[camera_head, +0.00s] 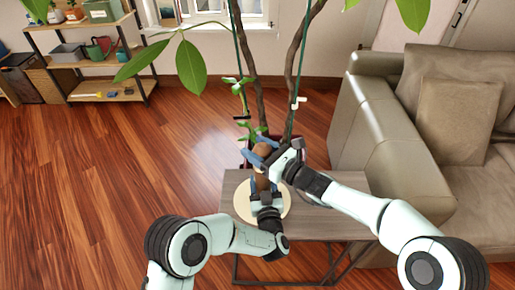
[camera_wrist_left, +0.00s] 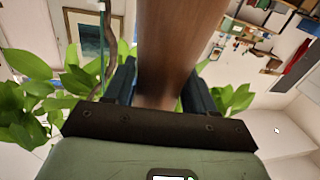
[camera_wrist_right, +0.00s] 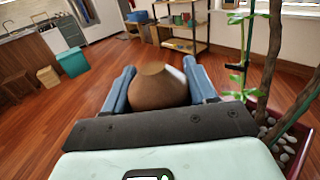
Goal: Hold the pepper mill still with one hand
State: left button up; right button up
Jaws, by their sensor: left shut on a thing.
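The brown wooden pepper mill (camera_head: 262,183) stands upright over a round pale board on the small table. My left gripper (camera_head: 264,196) is shut on the mill's lower body; in the left wrist view the mill's shaft (camera_wrist_left: 180,40) rises between its fingers. My right gripper (camera_head: 261,150) is at the top of the mill, with one blue finger on each side of the rounded head. In the right wrist view the head (camera_wrist_right: 158,88) sits between the fingers; whether they press on it is unclear. The mill's base is hidden by my left gripper.
The round board (camera_head: 243,204) lies on the grey-brown table (camera_head: 325,222). A potted plant (camera_head: 258,100) stands right behind the table, its stems and leaves close to my right gripper. A grey sofa (camera_head: 375,135) is to the right. Open wooden floor lies to the left.

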jog(key=shift+r+m+t+h, duration=0.1)
jog(key=shift+m+t+h, duration=1.1)
jog(key=shift+t+h, duration=0.15)
jog(key=shift+w+d+m+t+h, duration=0.1)
jog(key=shift+w+m+t+h, duration=0.05)
jog(key=shift+m+t+h, duration=0.9)
jog(key=shift+g, duration=0.3)
jog(key=o, duration=1)
jog(key=shift+d, duration=0.1)
jog(key=shift+o, duration=0.2)
jog(key=v, duration=1.2)
